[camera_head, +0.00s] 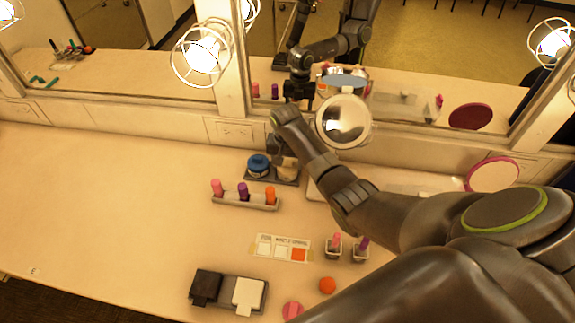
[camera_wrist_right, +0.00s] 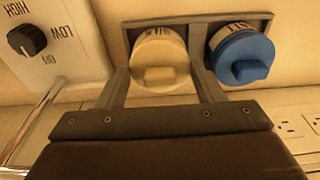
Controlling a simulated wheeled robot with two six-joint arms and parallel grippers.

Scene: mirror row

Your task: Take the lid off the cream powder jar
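The cream powder jar (camera_wrist_right: 160,62) stands in a dark tray (camera_head: 258,178) at the back of the counter; its cream lid has a raised grip on top. In the head view the jar (camera_head: 287,168) is partly hidden by my right arm. My right gripper (camera_wrist_right: 160,80) is open, with one finger at each side of the cream lid; whether they touch it I cannot tell. A jar with a blue lid (camera_wrist_right: 241,55) is beside it in the tray, and it also shows in the head view (camera_head: 258,165). My left gripper is not in view.
A rack (camera_head: 232,203) with pink, purple and orange sticks stands in front of the tray. A dial box (camera_wrist_right: 50,45) is beside the tray. A round mirror (camera_head: 344,121), wall mirrors and caged bulbs (camera_head: 200,55) are behind. The counter's left side is clear.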

